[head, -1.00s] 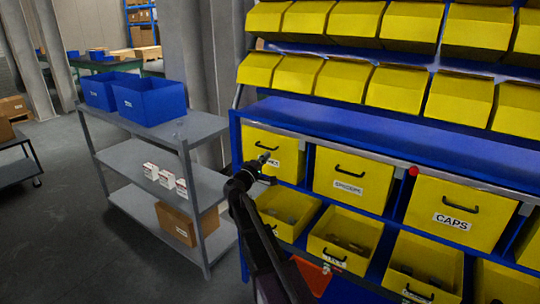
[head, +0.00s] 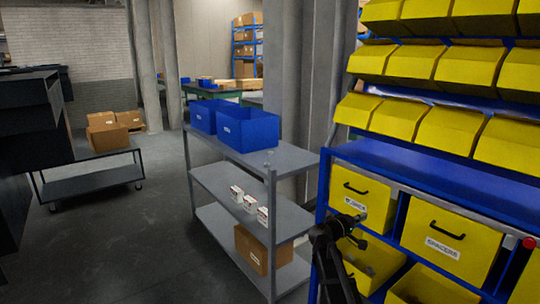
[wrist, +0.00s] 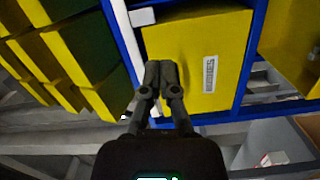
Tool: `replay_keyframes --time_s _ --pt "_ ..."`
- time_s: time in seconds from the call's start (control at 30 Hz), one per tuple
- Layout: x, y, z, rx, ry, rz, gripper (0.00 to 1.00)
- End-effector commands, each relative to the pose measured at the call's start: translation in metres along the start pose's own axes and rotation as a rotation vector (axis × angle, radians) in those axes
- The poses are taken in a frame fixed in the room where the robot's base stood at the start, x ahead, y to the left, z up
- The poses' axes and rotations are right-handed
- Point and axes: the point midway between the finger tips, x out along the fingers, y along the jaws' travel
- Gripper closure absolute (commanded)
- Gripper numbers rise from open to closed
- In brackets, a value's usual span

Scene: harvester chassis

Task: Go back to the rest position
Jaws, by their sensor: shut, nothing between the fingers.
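My gripper (head: 354,218) shows at the lower right of the head view, in front of the blue rack with yellow bins. In the wrist view my gripper (wrist: 161,66) has its two dark fingers together, with nothing between them. The fingertips overlap a yellow drawer (wrist: 205,45) with a white label in that view; I cannot tell the gap to it. In the head view a labelled yellow drawer (head: 362,192) with a black handle is just above my gripper.
A grey shelf cart (head: 290,158) stands left of the rack, with blue bins (head: 248,130) on top, small white boxes (head: 249,203) and a cardboard box (head: 258,250) below. A low trolley (head: 90,183) holds cartons further left. Dark grey floor (head: 130,240) between them is clear.

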Motion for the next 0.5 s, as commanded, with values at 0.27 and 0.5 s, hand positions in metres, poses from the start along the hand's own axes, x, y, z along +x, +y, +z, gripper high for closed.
replay_keyframes --time_s 0.27,0.5 --pt "-0.029 -0.05 0.062 0.121 -0.149 -0.29 1.0" --pt "-0.069 -0.093 0.103 0.2 -0.267 -0.561 1.0"
